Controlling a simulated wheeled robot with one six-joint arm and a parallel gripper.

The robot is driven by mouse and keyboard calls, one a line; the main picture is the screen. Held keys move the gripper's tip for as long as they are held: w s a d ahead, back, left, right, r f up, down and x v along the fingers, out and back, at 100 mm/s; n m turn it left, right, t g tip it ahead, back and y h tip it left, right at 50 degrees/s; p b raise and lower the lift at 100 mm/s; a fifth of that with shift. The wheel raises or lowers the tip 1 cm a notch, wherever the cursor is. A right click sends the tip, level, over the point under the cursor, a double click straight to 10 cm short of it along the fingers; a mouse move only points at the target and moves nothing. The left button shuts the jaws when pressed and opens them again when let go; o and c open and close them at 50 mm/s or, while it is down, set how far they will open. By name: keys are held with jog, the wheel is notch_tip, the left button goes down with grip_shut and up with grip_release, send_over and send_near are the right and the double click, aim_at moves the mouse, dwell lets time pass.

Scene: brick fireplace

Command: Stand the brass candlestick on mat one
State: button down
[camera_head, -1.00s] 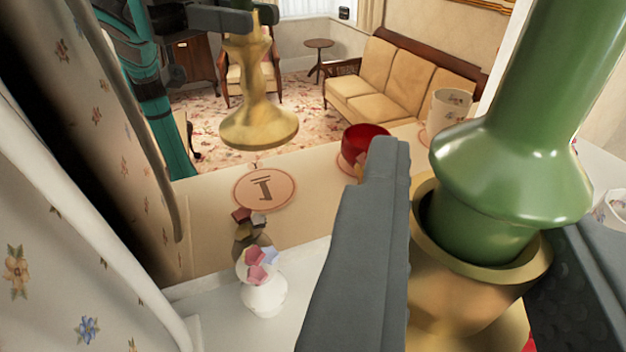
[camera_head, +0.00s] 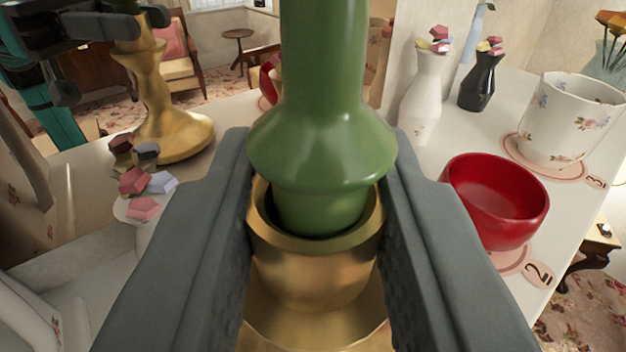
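The brass candlestick (camera_head: 315,270) is upright in the middle of the head view, with a thick green candle (camera_head: 320,110) in its socket. My gripper (camera_head: 320,180) has a grey finger against each side of the socket and is shut on it. The candlestick's lower part is mostly hidden by the socket and fingers. A mirror on the left reflects the candlestick (camera_head: 165,100) with its round base low at the shelf. I cannot tell whether the base touches. Mat one is not visible.
Right of my gripper, a red bowl (camera_head: 497,200) stands on mat two (camera_head: 510,262), and a floral white cup (camera_head: 568,120) on mat three (camera_head: 535,163). Behind are a white vase (camera_head: 425,95) and a black vase (camera_head: 480,92). Flowers (camera_head: 143,190) stand close on the left.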

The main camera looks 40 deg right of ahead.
jog(key=shift+f, duration=0.25)
jog(key=c, duration=1.1)
grip_release()
jog(key=shift+c, duration=0.2)
jog(key=shift+s, duration=0.1)
jog(key=v, duration=1.2)
